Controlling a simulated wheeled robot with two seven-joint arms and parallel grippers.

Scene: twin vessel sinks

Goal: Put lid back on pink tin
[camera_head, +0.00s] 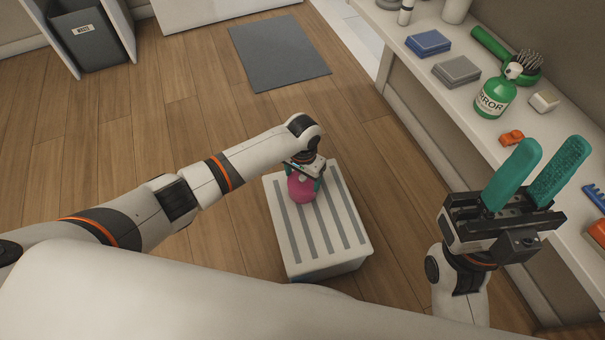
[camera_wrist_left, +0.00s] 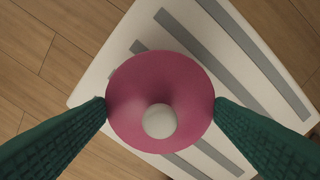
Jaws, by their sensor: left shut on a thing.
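A pink round lid with a pale knob (camera_wrist_left: 160,121) fills the middle of the left wrist view, between the two teal fingers. My left gripper (camera_wrist_left: 161,105) is shut on its sides. In the head view my left gripper (camera_head: 303,177) points down over a pink body (camera_head: 301,190) at the far part of a white striped stool (camera_head: 335,232). I cannot tell how much of that pink is lid and how much is tin, or whether the lid touches a tin. My right gripper (camera_head: 549,158) is open and empty, held up at the right.
A long counter (camera_head: 433,105) on the right holds a green bottle (camera_head: 493,95), a blue box (camera_head: 428,43), a grey box (camera_head: 456,70) and other small items. A grey mat (camera_head: 278,52) and a bin (camera_head: 90,38) are farther back. The stool's near part is clear.

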